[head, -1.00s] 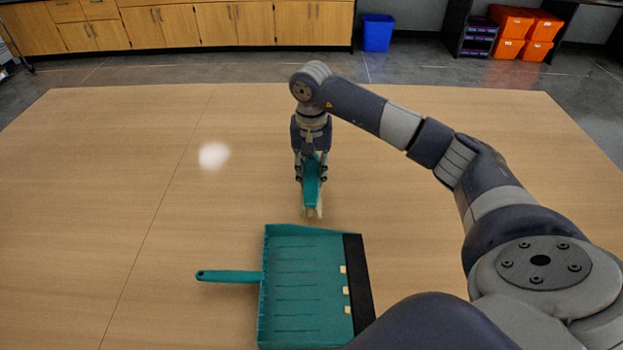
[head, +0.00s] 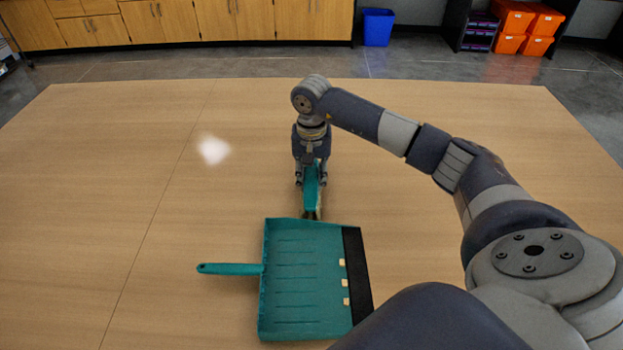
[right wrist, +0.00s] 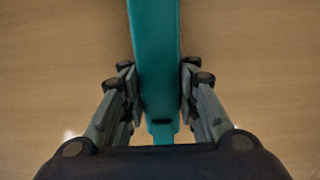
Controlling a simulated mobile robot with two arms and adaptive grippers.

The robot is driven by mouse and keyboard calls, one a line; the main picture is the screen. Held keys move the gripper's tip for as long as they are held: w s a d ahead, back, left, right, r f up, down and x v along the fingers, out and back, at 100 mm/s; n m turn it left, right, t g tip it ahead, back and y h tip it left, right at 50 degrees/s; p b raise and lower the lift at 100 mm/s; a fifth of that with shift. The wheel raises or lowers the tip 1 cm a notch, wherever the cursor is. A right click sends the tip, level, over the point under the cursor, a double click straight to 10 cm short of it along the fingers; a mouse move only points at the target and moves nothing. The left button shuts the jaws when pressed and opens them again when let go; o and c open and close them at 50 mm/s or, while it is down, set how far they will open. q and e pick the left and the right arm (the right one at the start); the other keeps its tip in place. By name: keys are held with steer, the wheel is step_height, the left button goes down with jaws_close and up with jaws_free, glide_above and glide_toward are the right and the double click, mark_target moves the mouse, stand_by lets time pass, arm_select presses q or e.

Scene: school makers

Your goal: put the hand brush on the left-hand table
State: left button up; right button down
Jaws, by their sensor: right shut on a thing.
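The teal hand brush (head: 312,190) is in my right gripper (head: 312,176), just behind the dustpan in the head view. The gripper points down and is shut on the brush. In the right wrist view the brush (right wrist: 155,60) runs between the two fingers (right wrist: 158,95), which touch its sides. Its near end points towards the dustpan, with pale bristles just showing beneath. I cannot tell for sure whether the bristles touch the table. The tabletop (head: 120,200) is wood-coloured, with a seam running along its left part. My left gripper is not in view.
A teal dustpan (head: 300,300) with a black front lip lies close in front of the brush, its handle (head: 230,269) pointing left. Several small pale blocks lie along its right side. The table is clear to the left. A blue bin (head: 377,27) stands on the floor beyond.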

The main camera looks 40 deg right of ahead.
mark_target(311, 173)
steer(key=c, duration=1.4)
jaws_free()
steer(key=shift+s+a+f, duration=0.1)
steer(key=shift+s+f, duration=0.2)
steer(key=shift+f, duration=0.3)
steer(key=shift+c, duration=0.2)
steer(key=shift+o, duration=1)
steer(key=shift+w, duration=0.3)
steer(key=shift+s+r, duration=0.1)
steer(key=shift+r, duration=0.15)
steer(key=shift+r+p, duration=0.6)
steer(key=shift+p, duration=0.25)
steer(key=shift+w+r+b, duration=0.2)
steer(key=shift+r+b, duration=0.1)
steer(key=shift+b, duration=0.05)
step_height(311, 173, up, 10)
steer(key=b, duration=0.3)
steer(key=shift+f, duration=0.2)
steer(key=shift+s+r, duration=0.1)
steer(key=shift+r, duration=0.75)
